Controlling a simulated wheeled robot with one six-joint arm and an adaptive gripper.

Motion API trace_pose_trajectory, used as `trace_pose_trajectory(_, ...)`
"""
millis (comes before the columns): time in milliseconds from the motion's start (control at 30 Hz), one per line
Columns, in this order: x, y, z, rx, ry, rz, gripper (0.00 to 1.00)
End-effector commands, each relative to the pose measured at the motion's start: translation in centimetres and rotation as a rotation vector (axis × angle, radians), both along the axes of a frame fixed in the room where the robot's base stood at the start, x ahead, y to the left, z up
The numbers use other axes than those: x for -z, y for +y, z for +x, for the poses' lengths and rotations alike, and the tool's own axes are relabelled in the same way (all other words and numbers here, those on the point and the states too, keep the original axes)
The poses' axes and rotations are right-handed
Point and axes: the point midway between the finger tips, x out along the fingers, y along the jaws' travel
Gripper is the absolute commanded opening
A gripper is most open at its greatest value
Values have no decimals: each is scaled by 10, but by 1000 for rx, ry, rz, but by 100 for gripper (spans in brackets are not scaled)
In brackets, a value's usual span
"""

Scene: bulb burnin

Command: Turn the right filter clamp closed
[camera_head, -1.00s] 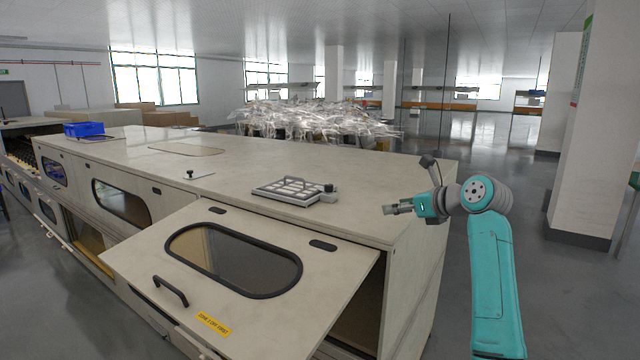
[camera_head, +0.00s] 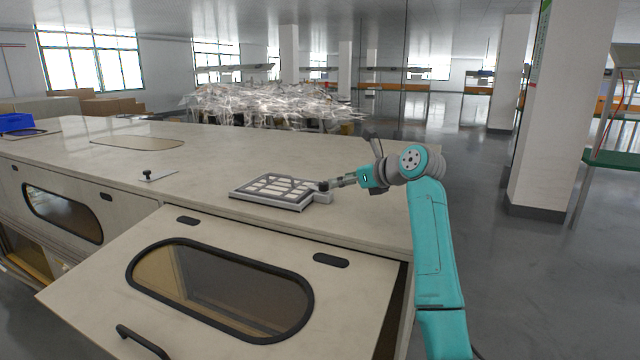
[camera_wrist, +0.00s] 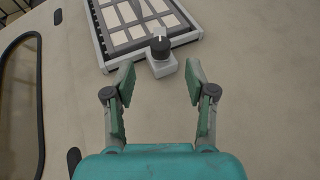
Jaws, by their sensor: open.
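The filter frame (camera_head: 272,189) is a pale grey grid panel lying flat on the cabinet top. The right filter clamp (camera_wrist: 161,49) is a black knob with a white mark on a small grey block at the frame's edge. It also shows in the head view (camera_head: 323,186). A second black knob (camera_head: 147,174) stands on a small plate to the left of the frame. My gripper (camera_wrist: 158,79) is open and empty, its two fingers pointing at the right clamp. The knob lies just beyond the fingertips, between their lines, and appears apart from them.
The cabinet top (camera_head: 210,160) is mostly clear. A hinged panel with an oval window (camera_head: 218,285) slopes out at the front. A blue bin (camera_head: 16,122) sits at the far left. A heap of clear wrap (camera_head: 270,105) lies behind the cabinet. A pillar (camera_head: 560,110) stands at right.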

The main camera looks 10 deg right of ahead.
Motion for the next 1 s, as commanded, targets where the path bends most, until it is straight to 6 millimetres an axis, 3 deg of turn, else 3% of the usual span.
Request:
trace_pose_trajectory(433, 28, 36, 57, -1, 2, 1, 55)
trace_pose_trajectory(933, 33, 42, 68, 0, 0, 0, 55)
trace_pose_trajectory(1000, 33, 42, 68, 0, 0, 0, 38)
